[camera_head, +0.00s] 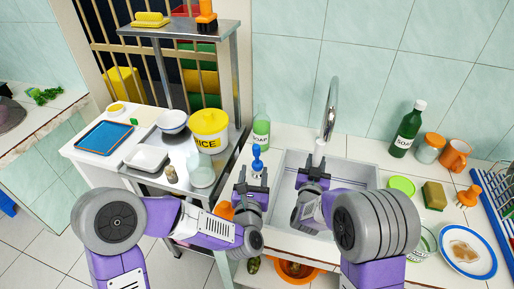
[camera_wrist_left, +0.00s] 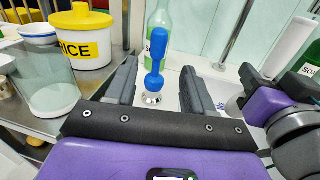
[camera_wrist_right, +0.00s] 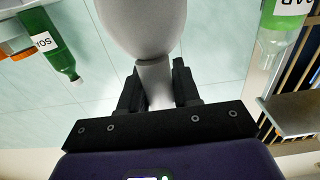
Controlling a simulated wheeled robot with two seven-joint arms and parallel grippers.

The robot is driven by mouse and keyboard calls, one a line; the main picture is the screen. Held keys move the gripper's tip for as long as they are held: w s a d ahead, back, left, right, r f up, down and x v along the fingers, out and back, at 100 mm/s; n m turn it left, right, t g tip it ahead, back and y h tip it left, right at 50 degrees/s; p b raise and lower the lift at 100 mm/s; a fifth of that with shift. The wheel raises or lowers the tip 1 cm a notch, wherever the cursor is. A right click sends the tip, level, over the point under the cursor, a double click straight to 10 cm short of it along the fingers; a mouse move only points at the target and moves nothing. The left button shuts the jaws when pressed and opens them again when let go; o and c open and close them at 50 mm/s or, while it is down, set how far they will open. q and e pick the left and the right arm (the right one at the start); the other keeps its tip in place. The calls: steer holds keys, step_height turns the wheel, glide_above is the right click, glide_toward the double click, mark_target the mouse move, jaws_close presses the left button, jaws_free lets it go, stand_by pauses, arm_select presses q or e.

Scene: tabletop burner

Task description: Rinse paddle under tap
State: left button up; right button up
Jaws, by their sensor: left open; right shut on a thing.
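The paddle, pale grey-white with a broad rounded head (camera_wrist_right: 142,25), is held at its narrow part by my right gripper (camera_wrist_right: 158,85), which is shut on it. In the head view the paddle (camera_head: 319,150) is a short pale shape above the right gripper (camera_head: 314,173), close to the chrome tap (camera_head: 332,105) over the sink (camera_head: 355,172). No water is visible. My left gripper (camera_head: 252,190) is open at the sink's left side. A blue-handled tool (camera_wrist_left: 156,65) with a metal base stands upright in line with the gap between its fingers, with no visible grip on it.
A green soap bottle (camera_head: 261,128) stands behind the blue tool. A dark green bottle (camera_head: 408,130), an orange mug (camera_head: 455,154) and a sponge (camera_head: 433,195) stand right of the sink. The yellow rice pot (camera_head: 209,130) is on the cart at left.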

mark_target(257, 148)
arm_select(q)
steer(key=shift+n, duration=0.5)
steer(key=w, duration=0.7)
steer(key=w+d, duration=0.1)
steer(key=w, duration=0.3)
steer(key=shift+w+f, duration=0.15)
steer(key=shift+w, duration=0.2)
jaws_close()
